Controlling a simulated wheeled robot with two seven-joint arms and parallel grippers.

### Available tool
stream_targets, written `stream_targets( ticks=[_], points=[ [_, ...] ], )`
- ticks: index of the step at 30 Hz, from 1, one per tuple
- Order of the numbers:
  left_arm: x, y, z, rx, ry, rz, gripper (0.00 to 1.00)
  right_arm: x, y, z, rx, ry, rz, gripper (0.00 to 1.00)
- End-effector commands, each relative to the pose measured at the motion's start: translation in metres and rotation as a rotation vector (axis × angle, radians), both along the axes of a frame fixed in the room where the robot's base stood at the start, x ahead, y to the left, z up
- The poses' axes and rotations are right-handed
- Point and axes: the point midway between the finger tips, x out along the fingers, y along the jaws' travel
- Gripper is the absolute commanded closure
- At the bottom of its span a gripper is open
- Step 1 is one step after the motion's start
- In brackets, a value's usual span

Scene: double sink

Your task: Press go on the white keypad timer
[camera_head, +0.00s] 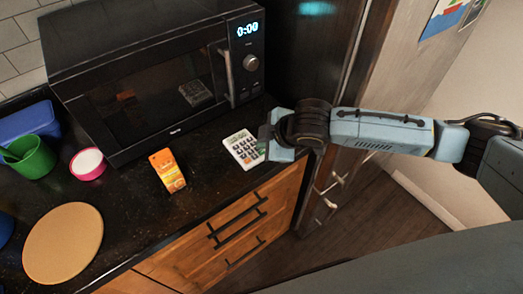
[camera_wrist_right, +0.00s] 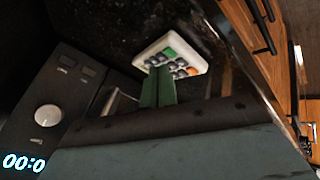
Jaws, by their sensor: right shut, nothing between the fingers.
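The white keypad timer (camera_head: 241,147) lies on the dark counter in front of the microwave's right end. It has dark, orange and green keys and a small display at its far end. My right gripper (camera_head: 264,148) is at the timer's right edge in the head view and covers part of it. In the right wrist view the timer (camera_wrist_right: 188,60) lies just beyond the shut green fingers (camera_wrist_right: 158,86), with a green key beside their tips. I cannot tell whether the fingertips touch the timer. My left gripper is not in view.
The black microwave (camera_head: 150,75) stands behind the timer, its display reading 0:00. An orange carton (camera_head: 167,171) lies left of the timer. A green cup (camera_head: 30,157), a pink cup (camera_head: 88,164) and a round board (camera_head: 63,243) are farther left. The counter edge is close by.

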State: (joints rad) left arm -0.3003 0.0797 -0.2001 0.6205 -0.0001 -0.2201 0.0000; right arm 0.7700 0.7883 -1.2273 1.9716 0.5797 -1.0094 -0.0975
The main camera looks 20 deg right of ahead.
Motion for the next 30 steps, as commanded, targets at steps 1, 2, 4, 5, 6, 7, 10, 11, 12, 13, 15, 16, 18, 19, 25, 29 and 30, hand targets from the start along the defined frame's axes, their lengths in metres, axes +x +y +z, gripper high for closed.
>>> stream_targets(
  ticks=[1, 2, 4, 5, 6, 7, 10, 11, 12, 13, 15, 16, 18, 19, 25, 29, 30],
  points=[
    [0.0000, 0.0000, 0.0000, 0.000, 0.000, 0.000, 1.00, 0.0000, 0.0000, 0.0000, 0.000, 0.000, 0.000, 1.00],
    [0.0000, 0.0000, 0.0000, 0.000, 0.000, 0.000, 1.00, 0.0000, 0.0000, 0.0000, 0.000, 0.000, 0.000, 1.00],
    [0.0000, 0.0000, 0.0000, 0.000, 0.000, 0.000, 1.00, 0.0000, -0.0001, 0.0000, 0.000, 0.000, 0.000, 1.00],
    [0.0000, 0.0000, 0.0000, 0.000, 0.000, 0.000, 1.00, 0.0000, -0.0001, 0.0000, 0.000, 0.000, 0.000, 1.00],
    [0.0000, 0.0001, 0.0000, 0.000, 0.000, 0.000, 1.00, 0.0000, 0.0000, 0.0000, 0.000, 0.000, 0.000, 1.00],
    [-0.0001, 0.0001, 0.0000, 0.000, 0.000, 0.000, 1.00, 0.0000, -0.0001, 0.0000, 0.000, 0.000, 0.000, 1.00],
    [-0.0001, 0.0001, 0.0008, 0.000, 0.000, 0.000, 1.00, -0.0001, 0.0000, -0.0014, 0.000, 0.000, 0.000, 1.00],
    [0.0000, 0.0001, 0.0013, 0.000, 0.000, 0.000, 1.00, -0.0001, 0.0000, -0.0021, 0.000, 0.000, 0.000, 1.00],
    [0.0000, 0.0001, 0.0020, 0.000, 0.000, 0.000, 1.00, 0.0000, 0.0000, -0.0033, 0.000, 0.000, 0.000, 1.00],
    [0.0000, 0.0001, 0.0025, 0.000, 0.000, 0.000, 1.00, 0.0001, 0.0000, -0.0044, 0.000, 0.000, 0.000, 1.00],
    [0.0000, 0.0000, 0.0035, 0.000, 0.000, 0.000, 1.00, -0.0001, 0.0000, -0.0070, 0.000, 0.001, 0.000, 1.00],
    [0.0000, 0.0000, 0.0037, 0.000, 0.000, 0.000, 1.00, -0.0001, 0.0000, -0.0079, 0.000, 0.001, 0.000, 1.00],
    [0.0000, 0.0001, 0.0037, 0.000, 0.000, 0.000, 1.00, -0.0001, 0.0001, -0.0087, 0.000, 0.000, 0.000, 1.00],
    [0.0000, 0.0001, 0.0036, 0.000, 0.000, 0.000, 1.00, -0.0001, 0.0001, -0.0087, 0.000, 0.000, 0.000, 1.00],
    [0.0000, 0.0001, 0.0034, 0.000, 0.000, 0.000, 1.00, 0.0000, 0.0000, -0.0087, 0.000, 0.000, 0.000, 1.00],
    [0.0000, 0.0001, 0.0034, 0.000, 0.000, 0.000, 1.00, -0.0001, 0.0000, -0.0092, 0.000, 0.000, 0.000, 1.00],
    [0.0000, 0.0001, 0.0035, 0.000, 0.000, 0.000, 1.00, 0.0000, 0.0001, -0.0095, 0.000, 0.000, 0.000, 1.00]
  ],
)
